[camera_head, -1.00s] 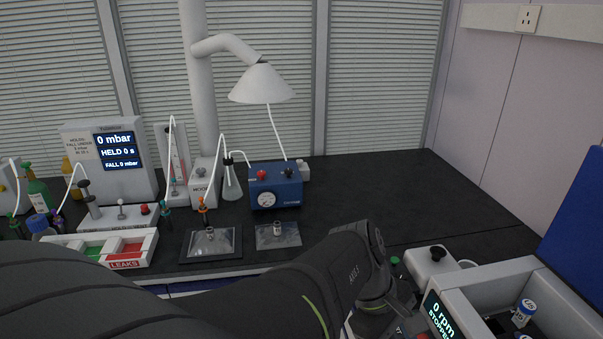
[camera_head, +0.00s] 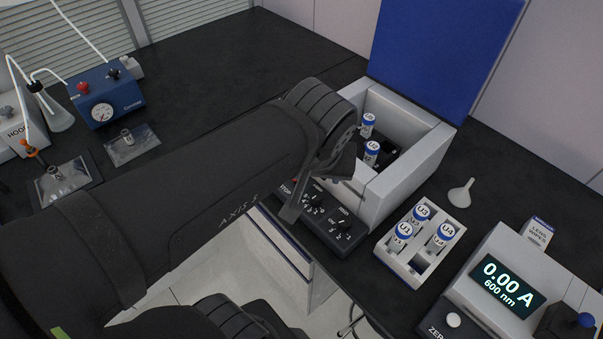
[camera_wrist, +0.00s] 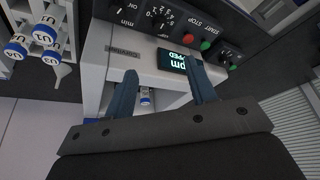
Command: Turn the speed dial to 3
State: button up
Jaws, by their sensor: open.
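A dark control panel (camera_head: 325,215) runs along the front of a grey machine with its blue lid raised. Two black dials show on it in the head view, one (camera_head: 317,199) beside the STOP label and one (camera_head: 342,225) further right. In the wrist view a dial with digits around it (camera_wrist: 160,19) and another dial (camera_wrist: 229,53) flank the green and red buttons. I cannot tell for certain which is the speed dial, nor read its setting. My gripper (camera_wrist: 160,70) is open and empty in front of the machine, apart from the dials. In the head view my arm largely hides it.
Capped vials sit inside the machine (camera_head: 405,185) and in a white rack (camera_head: 402,268) to its right. A funnel (camera_head: 461,193) and a meter reading 0.00 A (camera_head: 505,285) stand further right. A blue pump (camera_head: 104,98) is at the left. The back bench is mostly clear.

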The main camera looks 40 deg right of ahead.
aim_at(317, 195)
jog(key=x, duration=1.7)
jog(key=shift+f, duration=0.1)
jog(key=shift+c, duration=0.2)
jog(key=c, duration=0.9)
